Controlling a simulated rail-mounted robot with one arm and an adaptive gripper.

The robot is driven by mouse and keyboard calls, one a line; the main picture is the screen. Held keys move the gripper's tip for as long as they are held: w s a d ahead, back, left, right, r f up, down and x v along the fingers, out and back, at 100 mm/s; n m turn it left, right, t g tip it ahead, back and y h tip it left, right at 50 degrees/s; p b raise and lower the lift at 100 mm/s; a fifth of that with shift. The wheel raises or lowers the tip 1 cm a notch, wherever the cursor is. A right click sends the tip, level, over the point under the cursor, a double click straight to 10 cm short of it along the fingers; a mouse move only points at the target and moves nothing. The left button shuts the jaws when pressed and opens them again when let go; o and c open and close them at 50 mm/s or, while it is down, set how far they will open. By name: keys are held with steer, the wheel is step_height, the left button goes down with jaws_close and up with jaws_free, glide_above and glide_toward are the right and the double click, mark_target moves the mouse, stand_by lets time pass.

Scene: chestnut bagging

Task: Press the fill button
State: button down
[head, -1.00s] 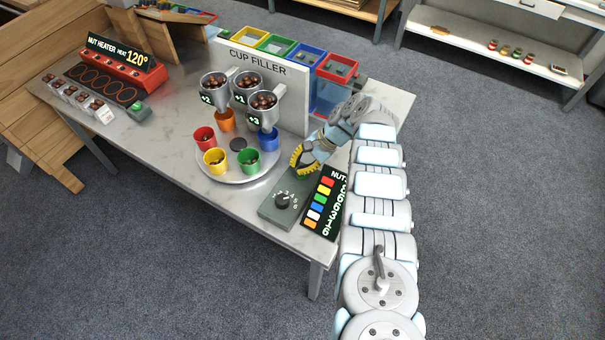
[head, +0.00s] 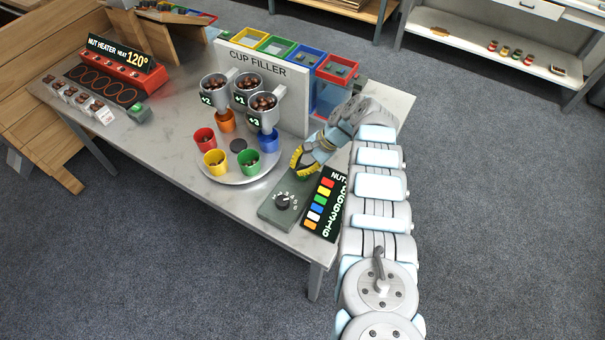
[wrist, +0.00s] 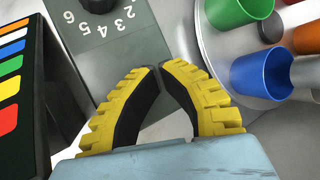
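A grey-green control box (head: 279,213) lies at the table's front right. It has a dark dial (head: 283,201) ringed with numbers. In the wrist view the box (wrist: 125,50) shows the numbers 2 to 6 and the edge of the dial (wrist: 98,4). My gripper (head: 298,172) points down over the far end of the box, beyond the dial. In the wrist view my gripper's yellow, black-padded fingers (wrist: 160,66) are shut with tips together, nothing between them. I cannot make out the fill button; the gripper covers that end of the box. Contact cannot be told.
A round tray (head: 238,181) with coloured cups stands left of the gripper; the blue cup (wrist: 262,75) is close by. Metal nut hoppers (head: 264,108) hang above it, before the CUP FILLER panel (head: 290,90). A dark order board (head: 325,203) stands right of the box.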

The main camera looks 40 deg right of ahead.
steer(key=shift+f+b, duration=0.45)
